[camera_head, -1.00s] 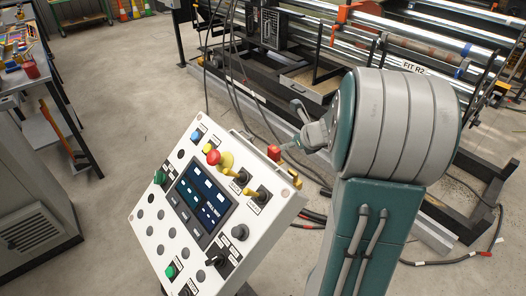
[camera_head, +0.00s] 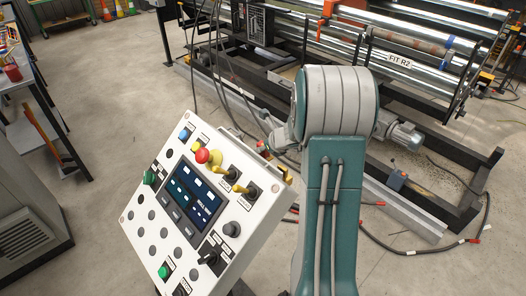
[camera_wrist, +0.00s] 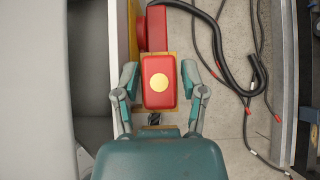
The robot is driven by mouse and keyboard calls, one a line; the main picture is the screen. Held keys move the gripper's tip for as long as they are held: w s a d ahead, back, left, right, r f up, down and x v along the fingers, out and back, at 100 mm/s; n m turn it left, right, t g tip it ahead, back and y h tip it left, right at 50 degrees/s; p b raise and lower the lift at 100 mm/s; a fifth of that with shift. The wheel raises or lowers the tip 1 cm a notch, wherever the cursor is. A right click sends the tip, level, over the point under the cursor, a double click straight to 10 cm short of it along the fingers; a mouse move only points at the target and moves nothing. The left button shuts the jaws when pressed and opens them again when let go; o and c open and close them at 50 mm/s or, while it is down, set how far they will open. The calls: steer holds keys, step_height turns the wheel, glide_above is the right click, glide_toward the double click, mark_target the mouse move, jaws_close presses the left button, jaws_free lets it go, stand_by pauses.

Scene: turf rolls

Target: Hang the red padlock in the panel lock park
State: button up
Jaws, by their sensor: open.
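In the wrist view the red padlock (camera_wrist: 159,95), a red block with a round gold spot, lies between the two spread fingers of my gripper (camera_wrist: 160,78). A gap shows on each side, so my gripper is open and not holding it. Yellow-brown edging shows around the block, and more red shows beyond it. In the head view a small red patch, likely the padlock (camera_head: 262,145), shows at the upper right edge of the tilted control panel (camera_head: 140,208). My arm and the panel edge hide much there. Yellow parts (camera_head: 288,177) on that edge may be the lock park.
The panel carries a screen (camera_head: 188,197), a red mushroom button (camera_head: 203,156) and yellow-handled switches. A roller machine (camera_head: 400,60) stands behind, with cables (camera_head: 440,244) on the floor. A shelf table (camera_head: 35,110) stands at left. Open floor lies between.

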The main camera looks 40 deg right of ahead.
jaws_close()
